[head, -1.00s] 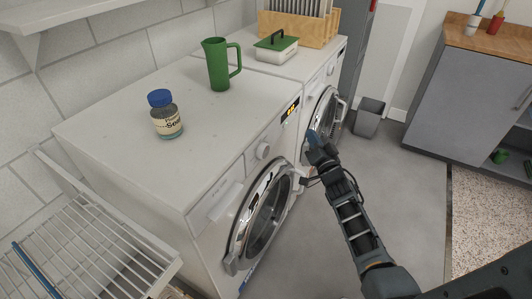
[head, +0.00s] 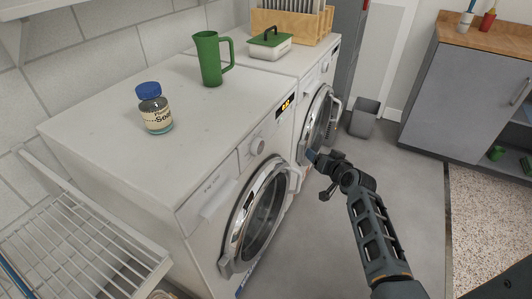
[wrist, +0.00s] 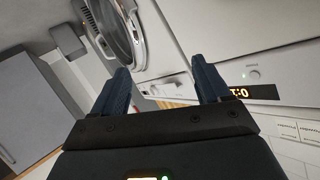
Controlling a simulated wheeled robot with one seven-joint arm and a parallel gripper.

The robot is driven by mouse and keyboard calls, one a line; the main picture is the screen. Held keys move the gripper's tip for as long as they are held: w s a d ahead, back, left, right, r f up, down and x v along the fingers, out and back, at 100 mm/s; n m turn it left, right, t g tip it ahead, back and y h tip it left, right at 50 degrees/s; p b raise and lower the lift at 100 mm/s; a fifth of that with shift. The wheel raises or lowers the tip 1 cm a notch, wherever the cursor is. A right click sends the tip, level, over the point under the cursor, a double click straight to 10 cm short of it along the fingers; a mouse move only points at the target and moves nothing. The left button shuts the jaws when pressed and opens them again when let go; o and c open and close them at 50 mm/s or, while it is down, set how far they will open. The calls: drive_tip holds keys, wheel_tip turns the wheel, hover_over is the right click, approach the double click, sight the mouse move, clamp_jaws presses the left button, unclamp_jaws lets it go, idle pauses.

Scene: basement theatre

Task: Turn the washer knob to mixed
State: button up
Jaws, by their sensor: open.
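The near washer (head: 120,130) is white, with a round chrome-rimmed door (head: 262,215). Its knob (head: 258,146) is a small pale dial on the upper front panel, left of the lit display (head: 286,104). My gripper (head: 312,156) is in front of the machines, to the right of the knob and apart from it. In the wrist view my gripper (wrist: 162,84) has its two dark blue fingers spread with nothing held between them. That view also shows a lit display (wrist: 240,92) beyond the right finger and a small round control (wrist: 254,75) beside it. The knob's setting is too small to read.
A green pitcher (head: 210,58), a blue-capped soap jar (head: 154,108) and a green-lidded box (head: 270,43) stand on the machines. A wire rack (head: 75,235) is at left. A grey bin (head: 364,117) stands beyond the second machine.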

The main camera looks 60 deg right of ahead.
drive_tip(key=w+a+r+n+t+y+b, duration=0.2)
drive_tip(key=w+a+n+t+y, duration=0.1)
drive_tip(key=a+n+t+y, duration=0.25)
drive_tip(key=n+t+y, duration=0.3)
drive_tip(key=n+y, duration=0.2)
drive_tip(key=n, duration=0.4)
approach(261, 146)
drive_tip(key=shift+m+g, duration=0.25)
drive_tip(key=w, duration=0.8)
drive_tip(key=shift+w+a+r, duration=0.2)
drive_tip(key=shift+a+r, duration=0.05)
drive_tip(key=shift+a, duration=0.1)
drive_tip(key=shift+c, duration=0.2)
drive_tip(key=c, duration=0.9)
drive_tip(key=shift+c, duration=0.2)
